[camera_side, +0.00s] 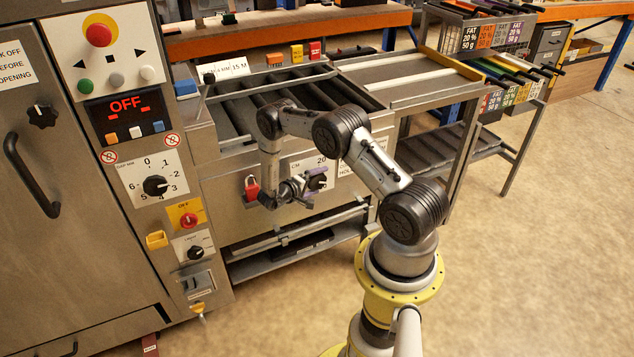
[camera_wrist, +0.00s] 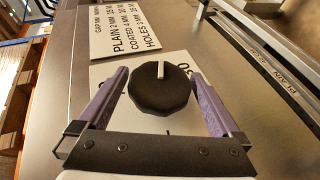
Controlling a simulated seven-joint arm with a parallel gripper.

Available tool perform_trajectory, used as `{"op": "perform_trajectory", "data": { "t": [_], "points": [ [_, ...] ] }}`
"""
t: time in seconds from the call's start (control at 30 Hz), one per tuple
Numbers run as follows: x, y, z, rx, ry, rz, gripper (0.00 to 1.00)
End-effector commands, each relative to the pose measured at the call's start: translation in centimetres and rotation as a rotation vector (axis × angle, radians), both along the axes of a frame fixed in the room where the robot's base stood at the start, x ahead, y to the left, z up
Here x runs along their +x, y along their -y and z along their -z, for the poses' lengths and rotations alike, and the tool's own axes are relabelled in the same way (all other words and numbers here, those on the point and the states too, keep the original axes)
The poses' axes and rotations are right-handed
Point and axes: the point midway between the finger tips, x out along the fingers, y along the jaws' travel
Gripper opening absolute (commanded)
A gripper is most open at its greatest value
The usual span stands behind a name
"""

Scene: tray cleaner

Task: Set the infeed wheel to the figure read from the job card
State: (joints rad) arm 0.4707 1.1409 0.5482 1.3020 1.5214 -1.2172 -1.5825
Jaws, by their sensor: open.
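A black knob (camera_wrist: 162,92) with a white pointer line sits on a white dial plate (camera_wrist: 103,72) in the wrist view, and I take it for the infeed wheel. The pointer aims up, toward the printed plate. In the side view the knob (camera_side: 317,180) is on the front panel, with "20" and "CM" on its dial. My gripper (camera_wrist: 160,78) is open, with one purple finger on each side of the knob; I cannot tell whether they touch it. The fingers hide most of the scale. A white card (camera_side: 226,70), partly legible as "15 M", stands at the back left.
A printed plate (camera_wrist: 125,30) beside the dial lists plain, coated and holes figures. Rollers lie above the panel.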

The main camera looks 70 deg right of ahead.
Motion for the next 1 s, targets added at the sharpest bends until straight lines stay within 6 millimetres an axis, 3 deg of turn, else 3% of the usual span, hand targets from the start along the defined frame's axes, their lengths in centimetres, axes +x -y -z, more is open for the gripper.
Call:
{"op": "perform_trajectory", "data": {
  "t": [0.1, 0.5, 1.0],
  "points": [
    [0.01, -0.02, -0.01, 0.0, 0.0, 0.0, 1.0],
    [0.02, -0.05, -0.02, 0.0, 0.0, 0.0, 0.32],
    [-0.02, 0.01, -0.19, 0.123, 0.124, 0.001, 0.32]
  ]
}}
